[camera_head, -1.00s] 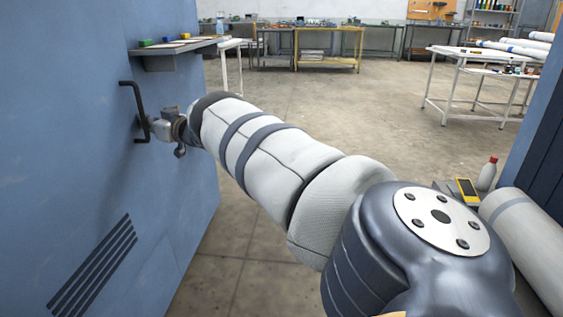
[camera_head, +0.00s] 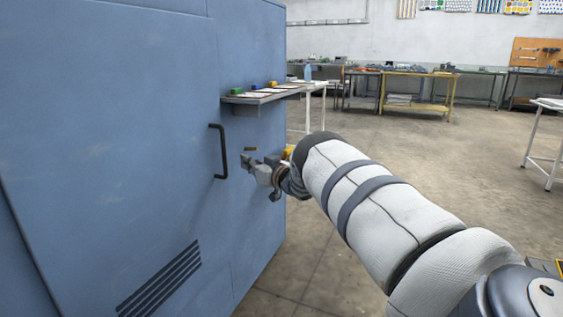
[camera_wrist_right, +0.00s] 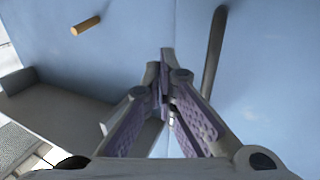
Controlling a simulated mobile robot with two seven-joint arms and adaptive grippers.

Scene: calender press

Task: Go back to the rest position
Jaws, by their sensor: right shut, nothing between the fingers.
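My right gripper (camera_head: 248,162) is near the blue cabinet front in the head view, just right of the black door handle (camera_head: 222,152) and apart from it. In the right wrist view the right gripper (camera_wrist_right: 165,65) has its fingers together with nothing between them. The handle (camera_wrist_right: 213,60) runs to the right of the fingers there, with a gap. My right arm reaches in from the lower right of the head view. My left gripper is not in view.
The blue cabinet (camera_head: 110,130) fills the left side, with vent slots low down. A grey shelf (camera_head: 262,97) with coloured items juts out above my gripper. A small brass-coloured peg (camera_wrist_right: 86,25) sticks out nearby. Open floor (camera_head: 480,170) lies to the right, before far workbenches.

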